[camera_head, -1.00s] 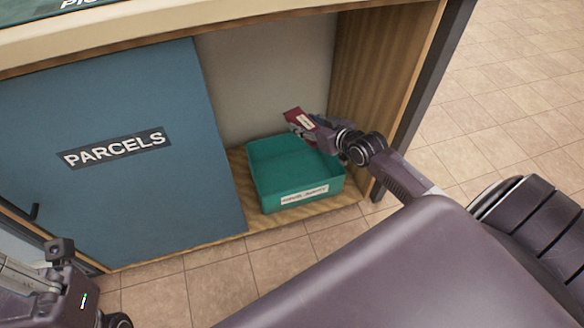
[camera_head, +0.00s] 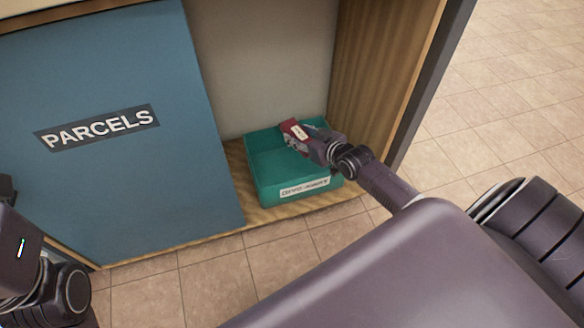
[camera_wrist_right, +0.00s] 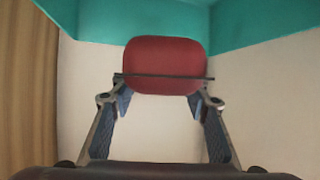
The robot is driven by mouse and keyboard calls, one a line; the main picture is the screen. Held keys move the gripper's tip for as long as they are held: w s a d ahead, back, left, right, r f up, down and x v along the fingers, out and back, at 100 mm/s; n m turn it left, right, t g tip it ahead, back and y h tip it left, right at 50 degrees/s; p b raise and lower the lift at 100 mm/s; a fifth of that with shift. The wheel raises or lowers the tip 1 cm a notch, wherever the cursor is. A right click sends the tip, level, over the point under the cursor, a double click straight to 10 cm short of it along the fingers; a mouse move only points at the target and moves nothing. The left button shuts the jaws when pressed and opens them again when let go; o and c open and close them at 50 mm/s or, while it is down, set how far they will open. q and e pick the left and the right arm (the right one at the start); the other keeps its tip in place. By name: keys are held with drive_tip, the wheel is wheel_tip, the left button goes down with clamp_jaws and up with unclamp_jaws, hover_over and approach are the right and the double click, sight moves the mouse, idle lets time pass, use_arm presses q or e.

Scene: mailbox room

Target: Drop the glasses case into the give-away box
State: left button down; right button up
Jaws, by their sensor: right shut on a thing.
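The glasses case (camera_head: 293,131) is dark red with a pale label. My right gripper (camera_head: 308,142) is shut on it and holds it over the back right part of the teal give-away box (camera_head: 262,180). In the right wrist view the red case (camera_wrist_right: 165,62) sits between the two fingers (camera_wrist_right: 162,92), with teal box wall (camera_wrist_right: 250,22) beyond it. The box is open at the top, with a white label on its front. The case and gripper hide part of its inside. Only links of my left arm show at the lower left; its fingers are out of view.
The box stands on the wooden floor (camera_head: 235,160) of an open cabinet. A blue panel marked PARCELS (camera_head: 110,180) covers the cabinet's left part. A wooden side wall (camera_head: 385,75) stands close to the right. Tiled floor (camera_head: 215,285) lies in front.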

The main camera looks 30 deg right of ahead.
idle(0.3)
drive_tip(key=o, duration=1.3)
drive_tip(key=shift+s, duration=0.1)
drive_tip(key=v, duration=1.1)
drive_tip(key=shift+s+d+r, duration=0.1)
drive_tip(key=shift+s+r, duration=0.05)
drive_tip(key=shift+s, duration=0.2)
